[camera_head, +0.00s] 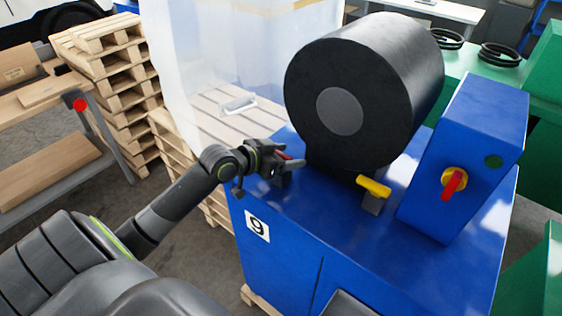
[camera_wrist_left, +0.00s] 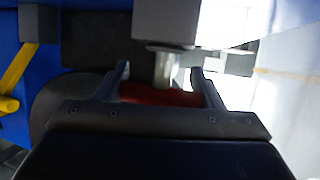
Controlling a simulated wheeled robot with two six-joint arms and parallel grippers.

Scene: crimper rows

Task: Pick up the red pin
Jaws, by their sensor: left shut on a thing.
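My left gripper (camera_head: 286,165) reaches in from the left over the near left corner of the blue machine (camera_head: 330,224). It is shut on the red pin (camera_head: 284,156), of which only a small red part shows in the head view. In the left wrist view the red pin (camera_wrist_left: 160,96) lies across between the two fingers of the gripper (camera_wrist_left: 161,88). A pale metal shaft runs up from the red part toward a grey block (camera_wrist_left: 180,22). I cannot tell whether the shaft is still seated in the block. My right gripper is not in view.
A large black roll (camera_head: 392,85) stands on the machine just right of the gripper. A yellow handle (camera_head: 373,187) and a blue box with a red-and-yellow switch (camera_head: 454,183) are farther right. Wooden pallets (camera_head: 108,60) are stacked at the left.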

